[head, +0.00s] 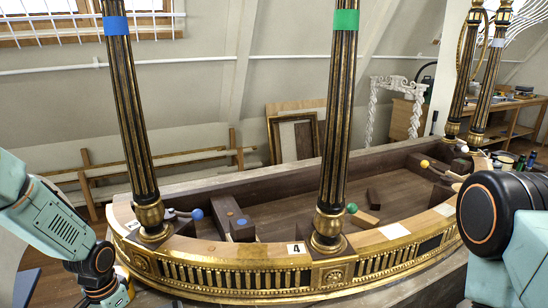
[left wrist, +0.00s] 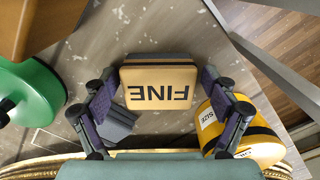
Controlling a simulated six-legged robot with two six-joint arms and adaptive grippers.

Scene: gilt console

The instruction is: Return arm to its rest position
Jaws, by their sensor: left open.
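My left arm (head: 60,225) comes in from the left in the head view, bent down in front of the gilt console (head: 220,280); its fingers cannot be made out there. In the left wrist view my left gripper (left wrist: 158,88) is open, with one finger on each side. A block with a tan top marked "FINE" (left wrist: 158,76) shows between the fingertips; I cannot tell if it touches them. My right arm (head: 505,235) is at the right edge of the head view; its gripper is outside the frame.
A green round object (left wrist: 30,95) lies left of the gripper, a yellow-black roll (left wrist: 255,135) right, and a grey block (left wrist: 118,122) beside the left finger. Fluted columns (head: 128,120) (head: 338,120) rise from the console.

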